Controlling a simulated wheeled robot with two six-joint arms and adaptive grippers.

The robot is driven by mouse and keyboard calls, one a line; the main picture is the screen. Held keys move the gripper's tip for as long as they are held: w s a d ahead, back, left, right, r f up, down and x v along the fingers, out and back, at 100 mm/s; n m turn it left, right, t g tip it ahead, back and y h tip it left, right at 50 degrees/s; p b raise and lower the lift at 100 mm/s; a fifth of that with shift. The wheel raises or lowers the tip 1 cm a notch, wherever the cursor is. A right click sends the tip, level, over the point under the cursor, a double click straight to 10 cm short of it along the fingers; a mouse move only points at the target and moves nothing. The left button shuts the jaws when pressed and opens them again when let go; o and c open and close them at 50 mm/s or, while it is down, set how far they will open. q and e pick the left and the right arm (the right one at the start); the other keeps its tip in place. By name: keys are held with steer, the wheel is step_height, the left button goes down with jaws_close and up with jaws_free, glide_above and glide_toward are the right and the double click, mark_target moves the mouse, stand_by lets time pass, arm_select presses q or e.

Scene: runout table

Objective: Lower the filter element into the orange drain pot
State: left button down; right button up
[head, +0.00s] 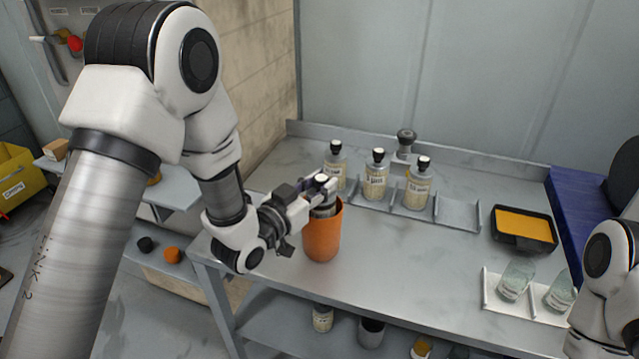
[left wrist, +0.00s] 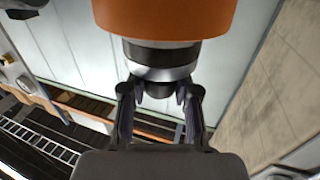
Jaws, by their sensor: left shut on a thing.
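The orange drain pot (head: 322,240) stands upright near the left front edge of the metal table. The filter element (head: 323,210), grey with a pale top, is upright at the pot's mouth, its lower part hidden by the pot wall. My left gripper (head: 318,186) is above the pot, shut on the top of the filter element. In the left wrist view, the gripper (left wrist: 158,92) has its fingers on either side of the element's dark end. The black and silver filter element (left wrist: 160,68) meets the orange pot (left wrist: 165,18) there. My right gripper is out of view.
Several labelled bottles (head: 375,178) stand in a metal rack behind the pot. A black tray with orange content (head: 523,226) and a white holder with clear bottles (head: 530,312) are at right. The table's middle is clear. A lower shelf holds more items.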

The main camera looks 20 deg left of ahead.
arm_select(q)
steer(key=shift+f, duration=0.4)
steer(key=c, duration=0.8)
jaws_free()
steer(key=v, duration=0.7)
steer(key=shift+s, duration=0.2)
steer(key=shift+a, duration=0.1)
